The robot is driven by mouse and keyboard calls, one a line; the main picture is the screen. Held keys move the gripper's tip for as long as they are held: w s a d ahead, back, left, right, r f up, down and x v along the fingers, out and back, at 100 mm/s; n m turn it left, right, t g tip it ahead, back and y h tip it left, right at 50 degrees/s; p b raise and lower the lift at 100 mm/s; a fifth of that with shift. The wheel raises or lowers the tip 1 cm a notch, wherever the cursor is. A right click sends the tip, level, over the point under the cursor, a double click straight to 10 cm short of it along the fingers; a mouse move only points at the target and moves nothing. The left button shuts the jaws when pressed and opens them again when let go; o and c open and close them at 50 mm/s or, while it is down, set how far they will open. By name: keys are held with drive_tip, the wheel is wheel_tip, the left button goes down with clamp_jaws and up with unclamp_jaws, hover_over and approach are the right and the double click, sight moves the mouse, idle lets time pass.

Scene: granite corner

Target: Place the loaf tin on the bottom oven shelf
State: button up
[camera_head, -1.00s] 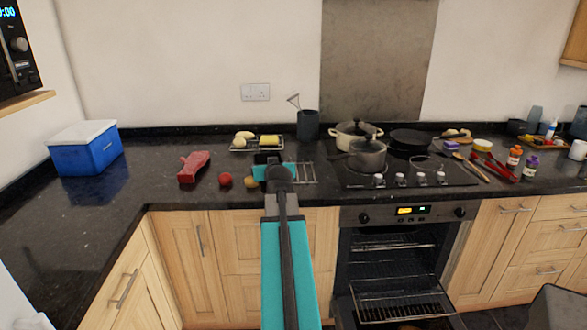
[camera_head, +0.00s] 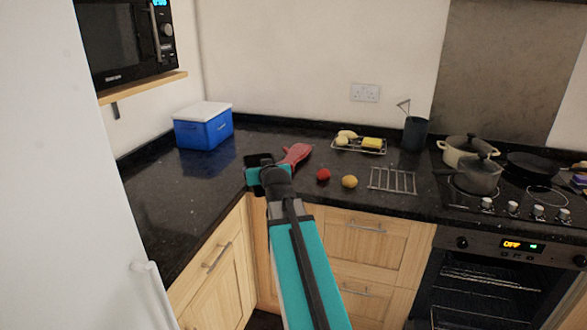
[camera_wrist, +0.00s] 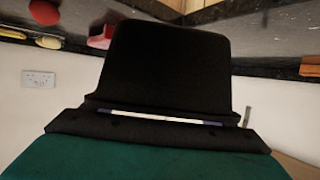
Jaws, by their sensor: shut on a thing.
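My gripper (camera_head: 268,177) is above the counter near its left front corner, its fingers mostly hidden behind the wrist. It is shut on a dark thing (camera_head: 258,159), which appears to be the loaf tin; only a small part shows. In the wrist view a large black shape (camera_wrist: 165,65) fills the middle; I cannot tell tin from gripper there. The oven (camera_head: 505,246) is at the lower right, its front open. A wire rack (camera_head: 490,280) shows inside; the bottom shelf is largely cut off by the frame.
A red oven glove (camera_head: 296,154), tomato (camera_head: 323,175), lemon (camera_head: 349,181) and empty wire rack (camera_head: 392,180) lie right of my gripper. A blue cool box (camera_head: 203,129) stands at the back left. Pots (camera_head: 474,174) stand on the hob. A white surface fills the left edge.

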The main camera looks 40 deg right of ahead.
drive_tip(key=w+a+n+y, duration=0.2)
drive_tip(key=a, duration=1.3)
drive_tip(key=w+a+r+n+t+y, duration=0.1)
drive_tip(key=w+a+n+y, duration=0.1)
drive_tip(key=a, duration=1.4)
drive_tip(key=shift+w+a+r+y, duration=0.2)
drive_tip(key=shift+a+r+y, duration=0.1)
drive_tip(key=shift+y, duration=0.3)
drive_tip(key=shift+s, duration=0.15)
